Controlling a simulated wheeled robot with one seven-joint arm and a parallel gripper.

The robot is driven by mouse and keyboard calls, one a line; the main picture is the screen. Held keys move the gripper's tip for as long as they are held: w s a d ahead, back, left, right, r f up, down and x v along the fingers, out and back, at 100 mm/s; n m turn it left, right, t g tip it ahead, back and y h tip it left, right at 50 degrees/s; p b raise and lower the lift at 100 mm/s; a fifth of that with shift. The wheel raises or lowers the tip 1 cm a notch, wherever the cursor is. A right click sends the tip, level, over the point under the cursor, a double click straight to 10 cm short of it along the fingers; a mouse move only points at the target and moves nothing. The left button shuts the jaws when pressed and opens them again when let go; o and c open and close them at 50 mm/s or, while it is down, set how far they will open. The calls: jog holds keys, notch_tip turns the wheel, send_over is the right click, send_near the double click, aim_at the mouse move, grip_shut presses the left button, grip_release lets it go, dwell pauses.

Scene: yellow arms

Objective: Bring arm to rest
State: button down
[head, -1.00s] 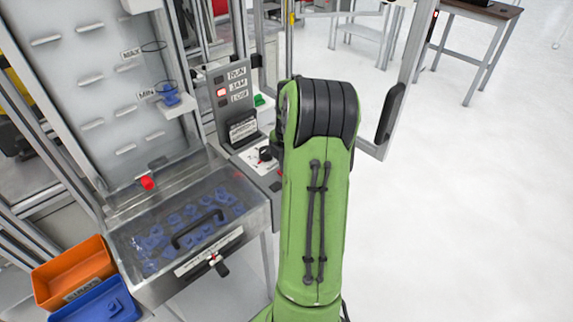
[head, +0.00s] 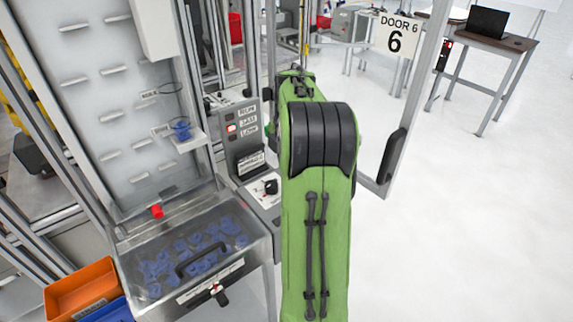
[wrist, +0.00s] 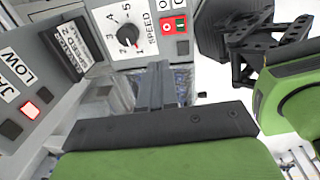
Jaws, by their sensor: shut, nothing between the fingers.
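My green arm (head: 318,230) stands raised in the middle of the head view, with its black-banded joint towards the top. It hides my gripper there. In the wrist view my gripper (wrist: 158,72) shows as two grey fingers side by side beyond a black bar. They are shut with nothing between them. They are in front of the control panel, below the speed dial (wrist: 127,35) in the picture. I cannot tell how far they are from the panel.
A machine panel with a lit red lamp (head: 232,128) stands just left of my arm. A clear-lidded bin (head: 262,240) of blue parts and an orange tray (head: 80,290) are lower left. A metal frame post (head: 415,95) is close on the right. Open floor (head: 480,220) lies beyond.

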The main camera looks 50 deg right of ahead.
jog(key=shift+s+d, duration=0.1)
jog(key=s+a+r+m+t+h, duration=0.1)
jog(key=a+r+m, duration=0.25)
jog(key=a, duration=0.55)
jog(key=a+r+m+t, duration=0.1)
jog(key=a+r+m, duration=0.25)
jog(key=a, duration=0.65)
jog(key=s+a+f+m+t+y, duration=0.1)
jog(key=s+a+m+t, duration=0.1)
jog(key=s+a+m, duration=0.6)
jog(key=s+a, duration=0.5)
jog(key=shift+s+f+t, duration=0.3)
jog(key=shift+f, duration=0.05)
